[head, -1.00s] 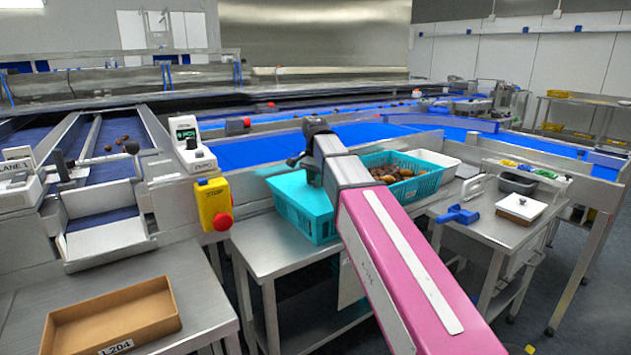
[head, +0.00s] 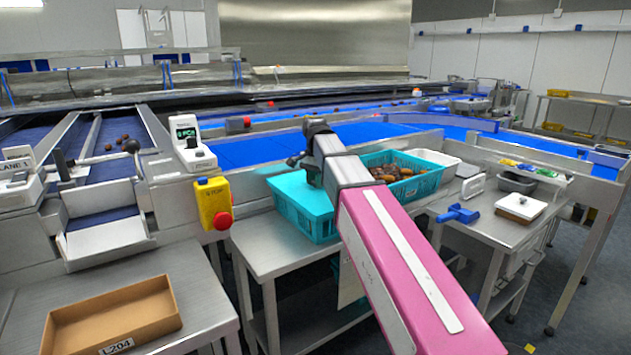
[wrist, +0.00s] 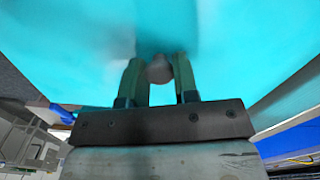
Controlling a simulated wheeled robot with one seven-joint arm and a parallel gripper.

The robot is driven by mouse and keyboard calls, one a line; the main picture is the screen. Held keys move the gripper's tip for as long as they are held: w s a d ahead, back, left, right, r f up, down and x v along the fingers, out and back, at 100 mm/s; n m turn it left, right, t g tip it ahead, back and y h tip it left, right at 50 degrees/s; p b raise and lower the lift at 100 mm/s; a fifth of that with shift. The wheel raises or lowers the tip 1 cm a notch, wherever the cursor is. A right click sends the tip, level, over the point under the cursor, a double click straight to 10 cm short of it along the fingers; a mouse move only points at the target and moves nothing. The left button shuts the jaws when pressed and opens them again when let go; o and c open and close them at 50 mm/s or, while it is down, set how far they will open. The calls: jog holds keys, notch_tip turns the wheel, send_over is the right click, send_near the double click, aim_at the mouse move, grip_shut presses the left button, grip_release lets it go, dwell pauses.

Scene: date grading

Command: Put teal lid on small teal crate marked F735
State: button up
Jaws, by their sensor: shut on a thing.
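The teal lid (head: 297,191) lies over the top of a small teal crate (head: 304,222) on a steel table, and looks level from here. It fills most of the wrist view (wrist: 75,50). My gripper (wrist: 159,72) is shut on the lid's rounded grey knob (wrist: 159,70), between its two fingers. In the head view my arm covers the gripper tips and the right side of the lid and crate. I cannot tell whether the lid's rim is fully seated. No F735 marking is readable.
Another teal crate (head: 424,186), open and full of dates, stands just behind on the right. A yellow stop box (head: 213,203) is to the left. A brown tray (head: 112,312) marked L204 sits at lower left. A blue tool (head: 458,214) lies on the right table.

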jog(key=shift+f, duration=0.65)
dwell(0.6)
jog(key=o, duration=1.4)
jog(key=shift+o, duration=0.2)
jog(key=shift+r, duration=0.1)
jog(key=shift+r, duration=3.45)
